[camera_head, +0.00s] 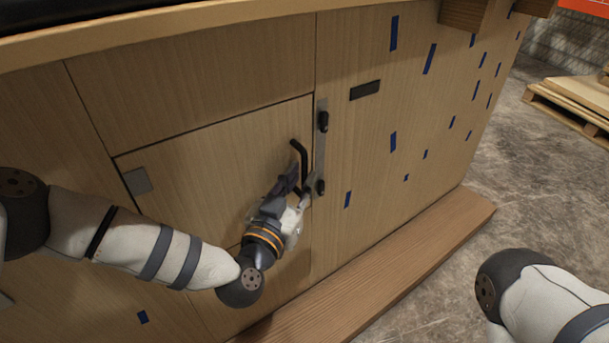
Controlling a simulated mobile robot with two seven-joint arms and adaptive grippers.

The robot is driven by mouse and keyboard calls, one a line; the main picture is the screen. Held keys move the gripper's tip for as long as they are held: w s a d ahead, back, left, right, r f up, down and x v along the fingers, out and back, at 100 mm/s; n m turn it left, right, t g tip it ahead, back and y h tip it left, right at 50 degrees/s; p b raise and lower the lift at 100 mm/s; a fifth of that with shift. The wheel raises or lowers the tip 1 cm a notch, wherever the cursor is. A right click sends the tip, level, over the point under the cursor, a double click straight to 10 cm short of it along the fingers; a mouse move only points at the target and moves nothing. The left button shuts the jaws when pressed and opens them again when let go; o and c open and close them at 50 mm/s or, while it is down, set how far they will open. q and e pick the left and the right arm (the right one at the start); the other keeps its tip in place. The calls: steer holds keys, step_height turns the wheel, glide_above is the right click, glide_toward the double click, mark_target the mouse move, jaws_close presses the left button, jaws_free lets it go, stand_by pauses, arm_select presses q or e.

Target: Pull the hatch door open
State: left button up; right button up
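The hatch door (215,160) is a square wooden panel low in the front of the wooden console, and it looks shut flush with the panels around it. A black bar handle (301,153) stands on its right edge, beside a grey metal latch strip (320,145) with two dark knobs. My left gripper (298,182) is at the lower part of the handle, its fingers overlapping it in the picture. Whether the fingers close on the handle is too small to tell. My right arm shows at the lower right, but its gripper is out of view.
A wooden plinth (400,265) runs along the foot of the console, at the front. Grey concrete floor (530,190) lies open to the right. A wooden pallet (575,105) stands at the far right. A countertop edge (150,32) overhangs above.

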arm_select(q)
steer(key=shift+x, duration=1.2)
jaws_close()
steer(key=shift+s, duration=0.1)
